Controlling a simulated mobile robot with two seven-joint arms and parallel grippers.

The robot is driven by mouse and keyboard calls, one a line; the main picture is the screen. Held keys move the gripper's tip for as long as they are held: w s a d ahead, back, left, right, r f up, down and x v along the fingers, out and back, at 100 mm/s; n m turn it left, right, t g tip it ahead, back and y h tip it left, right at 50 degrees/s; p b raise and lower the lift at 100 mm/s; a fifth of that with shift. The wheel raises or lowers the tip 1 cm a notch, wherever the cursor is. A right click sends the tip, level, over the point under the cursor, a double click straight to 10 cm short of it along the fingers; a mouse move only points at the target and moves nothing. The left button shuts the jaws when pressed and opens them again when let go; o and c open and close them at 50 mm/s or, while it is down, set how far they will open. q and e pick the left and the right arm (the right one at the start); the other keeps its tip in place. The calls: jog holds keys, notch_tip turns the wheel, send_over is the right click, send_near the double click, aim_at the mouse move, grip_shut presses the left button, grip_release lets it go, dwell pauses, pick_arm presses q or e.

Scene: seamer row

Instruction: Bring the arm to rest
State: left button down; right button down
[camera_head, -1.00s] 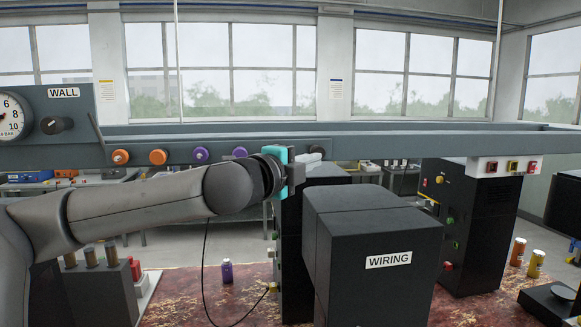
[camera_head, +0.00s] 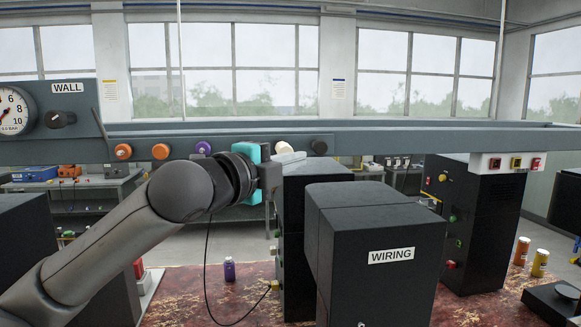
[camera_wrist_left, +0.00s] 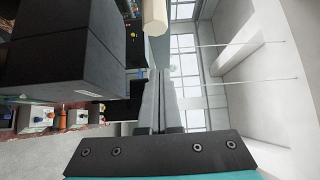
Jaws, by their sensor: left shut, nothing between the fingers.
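My right arm and gripper are not in view.
The grey rail (camera_head: 430,140) crosses the view. A pressure gauge (camera_head: 14,110) is at far left. A purple bottle (camera_head: 229,269) stands on the red-brown bench (camera_head: 190,285) beside a hanging black cable. A dark cabinet (camera_head: 490,225) and orange and yellow jars (camera_head: 539,263) stand at right.

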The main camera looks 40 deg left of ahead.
pick_arm(q)
jog(key=shift+s, duration=0.5)
